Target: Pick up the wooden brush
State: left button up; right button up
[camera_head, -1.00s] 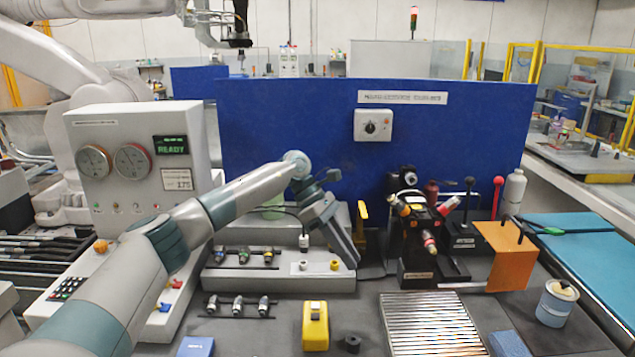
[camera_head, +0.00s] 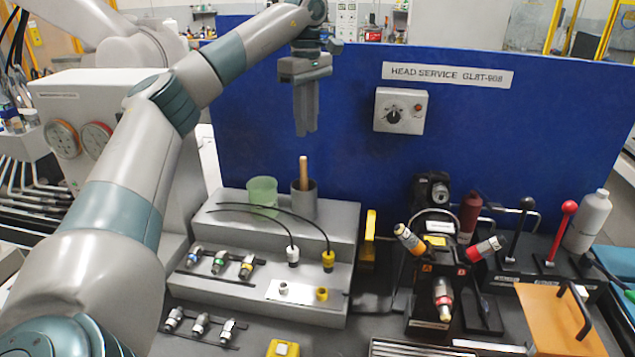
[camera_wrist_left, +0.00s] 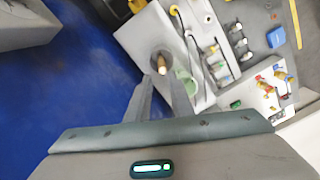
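The wooden brush (camera_head: 303,172) stands upright in a dark grey cup (camera_head: 305,202) on the top step of the grey stand; only its handle shows above the rim. My left gripper (camera_head: 306,133) points down above the brush, with a small gap between its fingertips and the handle's top. In the left wrist view, the brush (camera_wrist_left: 162,66) shows end-on just beyond the gap between the two fingertips (camera_wrist_left: 161,82). The fingers are apart with nothing between them. My right gripper is not in view. The brush's lower end is hidden in the cup.
A green translucent cup (camera_head: 262,192) stands left of the grey cup. Two black cables (camera_head: 290,218) arch over the grey stand (camera_head: 335,240). A blue panel (camera_head: 400,150) rises behind. A tool holder (camera_head: 432,260) and levers stand to the right.

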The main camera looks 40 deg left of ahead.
aim_at(305, 158)
pick_arm(q)
jog(key=shift+s+a+f, duration=0.1)
jog(key=shift+s+f, duration=0.1)
jog(key=shift+f, duration=0.35)
jog(key=f+p, duration=0.1)
jog(key=f, duration=0.3)
jog(key=f+p, duration=0.1)
jog(key=f, duration=0.4)
jog(key=shift+s+f, duration=0.2)
jog(key=shift+f, duration=0.65)
